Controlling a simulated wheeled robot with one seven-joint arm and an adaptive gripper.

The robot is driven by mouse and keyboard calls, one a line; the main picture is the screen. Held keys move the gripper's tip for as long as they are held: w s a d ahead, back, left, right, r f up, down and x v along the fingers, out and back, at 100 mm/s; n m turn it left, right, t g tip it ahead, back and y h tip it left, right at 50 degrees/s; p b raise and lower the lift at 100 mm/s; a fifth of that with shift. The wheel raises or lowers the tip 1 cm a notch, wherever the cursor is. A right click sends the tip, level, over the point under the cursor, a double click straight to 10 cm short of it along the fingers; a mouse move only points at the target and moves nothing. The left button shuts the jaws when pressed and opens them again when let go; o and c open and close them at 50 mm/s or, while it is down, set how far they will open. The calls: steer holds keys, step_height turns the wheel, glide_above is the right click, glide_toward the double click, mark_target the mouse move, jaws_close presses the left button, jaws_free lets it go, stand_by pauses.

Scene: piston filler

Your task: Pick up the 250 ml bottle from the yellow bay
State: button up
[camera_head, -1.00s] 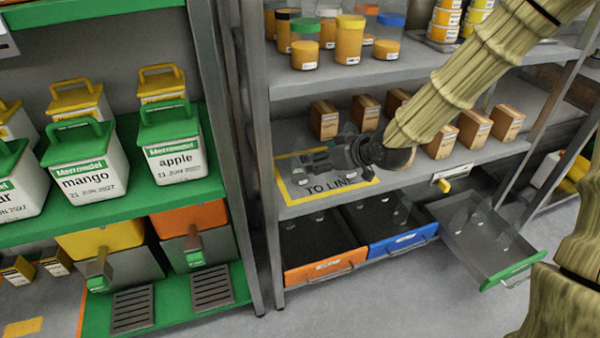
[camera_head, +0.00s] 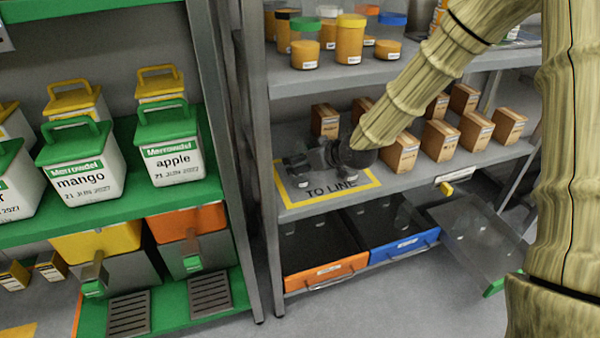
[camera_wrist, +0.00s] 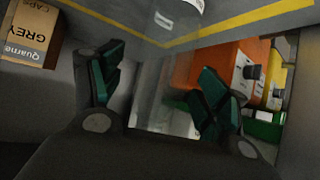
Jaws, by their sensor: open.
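My gripper (camera_head: 298,167) is over the yellow-outlined bay (camera_head: 330,197) marked TO LINE, on the middle shelf. Its dark green-padded fingers (camera_wrist: 160,92) are apart in the wrist view, with nothing clearly held between them. In the head view the bottle is hard to make out against the dark gripper; a small white label (camera_head: 303,183) shows just below the fingers.
Brown cartons (camera_head: 441,139) stand right of the bay, and one (camera_head: 325,120) stands behind it. Filled jars (camera_head: 350,40) stand on the shelf above. Orange (camera_head: 325,272) and blue (camera_head: 404,246) bins sit below. A metal post (camera_head: 258,130) stands at the left.

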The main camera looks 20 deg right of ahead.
steer(key=shift+w+a+f, duration=0.2)
steer(key=shift+w+f, duration=0.05)
steer(key=shift+w, duration=0.1)
steer(key=shift+c, duration=0.4)
steer(key=c, duration=1)
steer(key=shift+r, duration=0.15)
